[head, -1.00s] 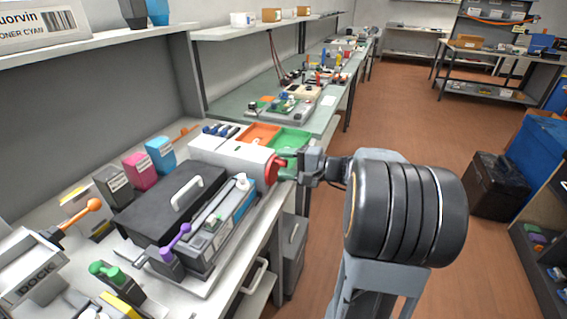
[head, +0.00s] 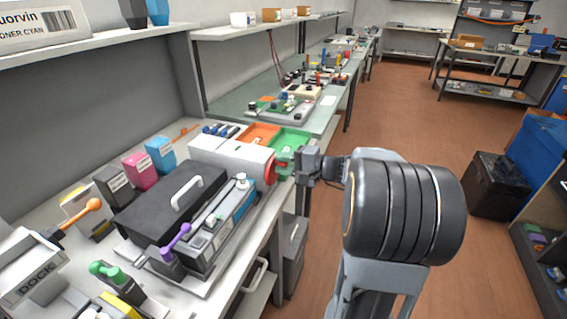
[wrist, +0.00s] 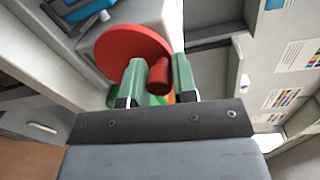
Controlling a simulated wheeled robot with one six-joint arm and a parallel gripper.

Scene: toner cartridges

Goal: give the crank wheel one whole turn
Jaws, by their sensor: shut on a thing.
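The crank wheel is a red disc (wrist: 122,48) with a red peg handle (wrist: 158,76). In the head view the red wheel (head: 270,169) sits on the end of a white box-shaped housing (head: 232,157), facing the aisle. My gripper (wrist: 157,77) has green fingers on both sides of the peg handle and is shut on it. In the head view my gripper (head: 285,165) is at the wheel's right side, and it hides part of the wheel.
A black-lidded unit (head: 165,200) with a white handle stands nearer on the bench. Green (head: 290,141) and orange (head: 258,135) trays lie behind the housing. Several toner boxes stand at the left. The aisle floor (head: 400,120) at the right is clear.

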